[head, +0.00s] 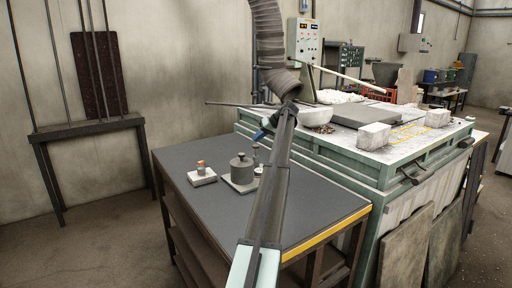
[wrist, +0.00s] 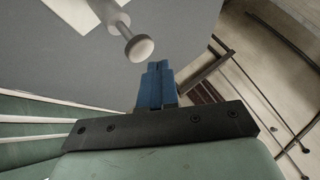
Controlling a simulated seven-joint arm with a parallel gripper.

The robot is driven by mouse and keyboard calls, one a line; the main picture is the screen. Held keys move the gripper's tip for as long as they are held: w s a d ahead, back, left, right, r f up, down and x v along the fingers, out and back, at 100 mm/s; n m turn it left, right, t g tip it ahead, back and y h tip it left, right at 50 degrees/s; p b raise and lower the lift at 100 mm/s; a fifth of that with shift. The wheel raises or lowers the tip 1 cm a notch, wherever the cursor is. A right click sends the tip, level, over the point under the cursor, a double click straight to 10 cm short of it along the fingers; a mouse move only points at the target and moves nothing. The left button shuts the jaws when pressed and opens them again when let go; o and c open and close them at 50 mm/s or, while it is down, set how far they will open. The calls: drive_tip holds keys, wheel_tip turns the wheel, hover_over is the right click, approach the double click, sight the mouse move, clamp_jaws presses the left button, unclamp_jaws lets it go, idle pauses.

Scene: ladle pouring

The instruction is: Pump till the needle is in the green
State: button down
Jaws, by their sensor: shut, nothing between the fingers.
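A grey pump-like body (head: 241,170) with a small top knob stands on a flat plate on the dark table. Beside it, a slim post with a round head (head: 256,156) rises, partly hidden by my arm. In the wrist view a pale round knob (wrist: 139,48) on a post shows just left of and beyond my fingertips, apart from them. My gripper (wrist: 158,66) has its blue fingers pressed together and empty. In the head view my gripper (head: 259,134) hangs above the post, partly hidden behind my arm. No gauge needle or green zone can be made out.
A pale block with an orange-brown peg (head: 201,167) sits left on the grey tabletop (head: 310,207). The table's front right edge is yellow. A green-framed bench (head: 345,166) with a bowl (head: 316,117) and pale blocks adjoins at right. The left tabletop is mostly clear.

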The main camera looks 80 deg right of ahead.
sight(258, 146)
drive_tip(key=shift+f, duration=0.25)
drive_tip(key=shift+f, duration=0.2)
drive_tip(key=shift+f, duration=1.85)
idle(2.4)
drive_tip(key=shift+r, duration=0.15)
idle(0.3)
drive_tip(key=shift+r, duration=2.1)
drive_tip(key=shift+r, duration=0.1)
drive_tip(key=shift+r, duration=2.45)
